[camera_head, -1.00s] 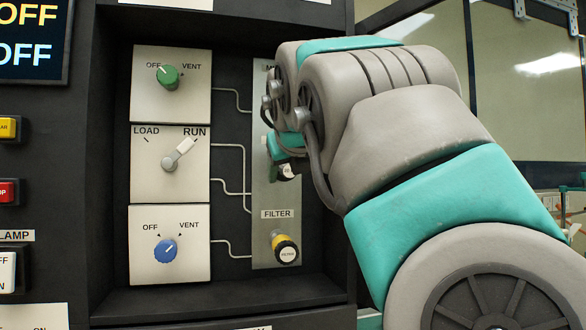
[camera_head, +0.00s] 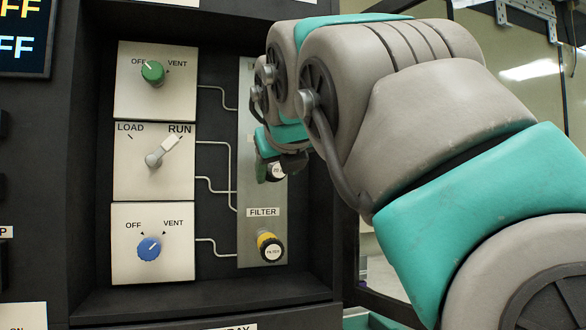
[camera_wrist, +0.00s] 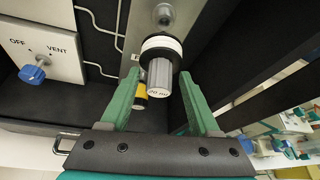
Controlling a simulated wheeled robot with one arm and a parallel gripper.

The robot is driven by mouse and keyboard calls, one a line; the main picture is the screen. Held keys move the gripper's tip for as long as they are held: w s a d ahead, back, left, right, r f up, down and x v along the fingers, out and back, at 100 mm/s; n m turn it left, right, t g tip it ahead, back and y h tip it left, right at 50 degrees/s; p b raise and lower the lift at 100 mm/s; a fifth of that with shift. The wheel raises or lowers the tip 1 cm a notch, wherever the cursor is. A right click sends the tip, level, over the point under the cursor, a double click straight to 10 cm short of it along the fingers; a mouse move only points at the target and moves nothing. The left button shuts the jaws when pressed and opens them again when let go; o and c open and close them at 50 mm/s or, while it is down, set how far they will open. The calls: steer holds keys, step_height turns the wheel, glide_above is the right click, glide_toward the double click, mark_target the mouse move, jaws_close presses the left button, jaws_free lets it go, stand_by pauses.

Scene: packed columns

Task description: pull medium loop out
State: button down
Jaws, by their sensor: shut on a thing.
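My gripper (camera_wrist: 161,78) has two green fingers, one on each side of a cylindrical loop (camera_wrist: 164,84). They close on its black collar. The loop has a white band, a grey ribbed knob and a pale end cap that seems to read "20 ml". A round metal fitting (camera_wrist: 163,15) on the panel lies just behind the loop. I cannot tell whether they still touch. In the head view, only the loop's end cap (camera_head: 277,171) shows under my wrist, in front of the grey panel strip (camera_head: 249,190). My arm hides the upper strip and its labels.
The yellow-and-black filter plug (camera_head: 270,245) sits below the loop. Green (camera_head: 152,71), white (camera_head: 160,153) and blue (camera_head: 149,248) knobs stand to the left. The dark recess has a side wall at right and a ledge (camera_head: 200,296) below.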

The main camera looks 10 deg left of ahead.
steer(key=s+d+b, duration=0.2)
steer(key=s+d, duration=0.1)
steer(key=s, duration=0.2)
steer(key=shift+s+d+f, duration=0.25)
steer(key=shift+s+f, duration=0.05)
steer(key=shift+f, duration=0.15)
stand_by(0.6)
stand_by(0.4)
